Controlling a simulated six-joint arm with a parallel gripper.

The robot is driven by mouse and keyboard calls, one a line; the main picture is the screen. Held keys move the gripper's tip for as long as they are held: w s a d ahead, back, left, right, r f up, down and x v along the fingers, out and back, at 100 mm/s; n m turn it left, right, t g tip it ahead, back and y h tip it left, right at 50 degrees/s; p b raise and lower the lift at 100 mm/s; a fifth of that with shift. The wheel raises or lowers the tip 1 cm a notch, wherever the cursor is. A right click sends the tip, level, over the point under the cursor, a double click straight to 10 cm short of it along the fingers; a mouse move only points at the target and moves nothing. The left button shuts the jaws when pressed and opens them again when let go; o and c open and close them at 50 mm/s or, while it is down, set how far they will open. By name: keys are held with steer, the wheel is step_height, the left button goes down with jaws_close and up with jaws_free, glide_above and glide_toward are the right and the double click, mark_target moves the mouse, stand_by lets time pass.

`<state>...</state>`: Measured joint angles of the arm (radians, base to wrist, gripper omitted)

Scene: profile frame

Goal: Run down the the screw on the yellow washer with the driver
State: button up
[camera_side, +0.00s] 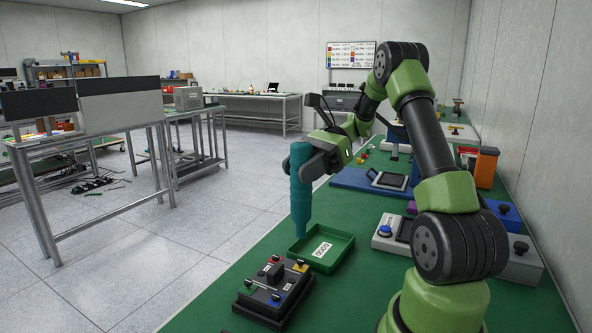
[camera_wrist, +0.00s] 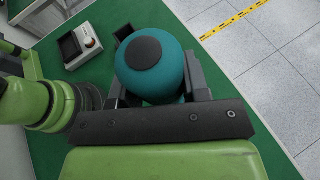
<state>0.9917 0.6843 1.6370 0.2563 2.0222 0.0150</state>
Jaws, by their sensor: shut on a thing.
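In the wrist view the driver's rounded top with a dark cap (camera_wrist: 147,54) sits between the two fingers. A dark profile frame (camera_side: 262,304) lies on the green bench below and left of the driver, apart from it.
A green tray (camera_side: 343,254) with a white label stands just behind the frame. A grey box with a blue button (camera_side: 387,232) and a blue mat (camera_side: 345,179) lie farther right and back. The bench's left edge drops to a tiled floor.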

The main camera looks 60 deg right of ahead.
mark_target(301, 202)
steer(key=shift+f, duration=3.55)
stand_by(1.0)
